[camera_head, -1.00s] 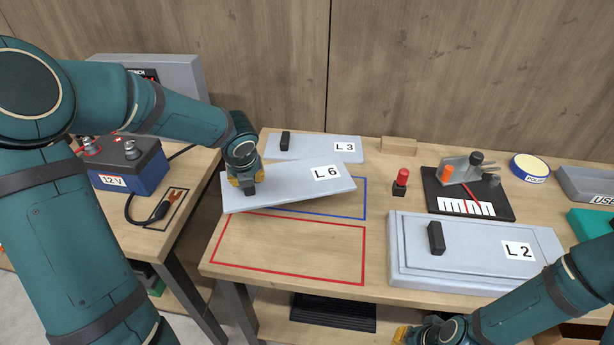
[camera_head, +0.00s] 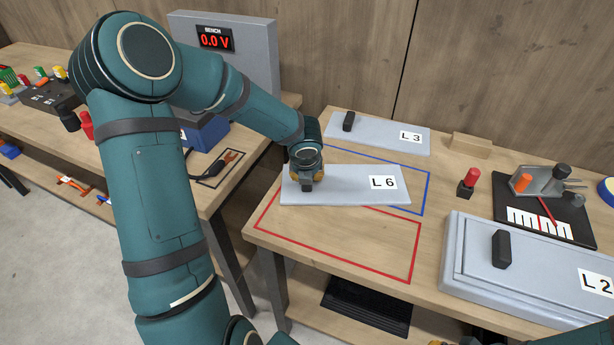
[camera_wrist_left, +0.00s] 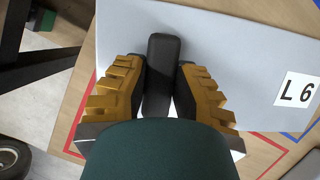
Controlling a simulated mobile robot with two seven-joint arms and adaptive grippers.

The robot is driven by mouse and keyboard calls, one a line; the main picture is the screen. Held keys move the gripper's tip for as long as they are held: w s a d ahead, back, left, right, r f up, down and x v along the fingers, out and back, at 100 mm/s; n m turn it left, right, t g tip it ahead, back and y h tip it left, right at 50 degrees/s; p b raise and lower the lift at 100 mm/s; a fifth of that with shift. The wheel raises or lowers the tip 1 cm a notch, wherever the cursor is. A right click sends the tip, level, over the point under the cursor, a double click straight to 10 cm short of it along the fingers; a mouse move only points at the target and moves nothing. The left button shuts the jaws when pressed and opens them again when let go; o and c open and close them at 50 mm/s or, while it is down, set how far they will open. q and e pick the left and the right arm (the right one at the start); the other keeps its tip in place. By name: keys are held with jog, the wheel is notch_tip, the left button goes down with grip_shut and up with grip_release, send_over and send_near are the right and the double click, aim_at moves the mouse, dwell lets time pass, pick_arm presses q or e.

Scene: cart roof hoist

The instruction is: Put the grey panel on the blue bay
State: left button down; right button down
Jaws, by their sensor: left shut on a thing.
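The grey panel marked L 6 (camera_head: 345,190) lies roughly level over the workbench. My left gripper (camera_head: 306,186) is shut on its black handle near the panel's left end. The left wrist view shows the handle (camera_wrist_left: 162,60) between the yellow fingers (camera_wrist_left: 158,80) and the grey panel (camera_wrist_left: 225,60) below. The blue bay (camera_head: 428,192) is a blue outline on the wood. The panel covers much of it, with blue showing along the far and right sides. The panel's near edge overlaps the red outline's far side. I cannot tell whether the panel touches the bench. My right gripper is barely visible at the bottom edge (camera_head: 437,343).
A red-outlined bay (camera_head: 412,265) is empty in front. Panel L 3 (camera_head: 385,134) lies behind, and panel L 2 (camera_head: 468,285) sits on a grey box at right. A red-capped post (camera_head: 468,182) stands right of the blue bay. The battery bench is at left.

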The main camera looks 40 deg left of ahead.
pick_arm(q)
jog(key=c, duration=0.9)
grip_release()
jog(key=shift+o, duration=0.2)
jog(key=shift+r, duration=0.1)
jog(key=p+v, duration=0.5)
jog(key=v, duration=0.7)
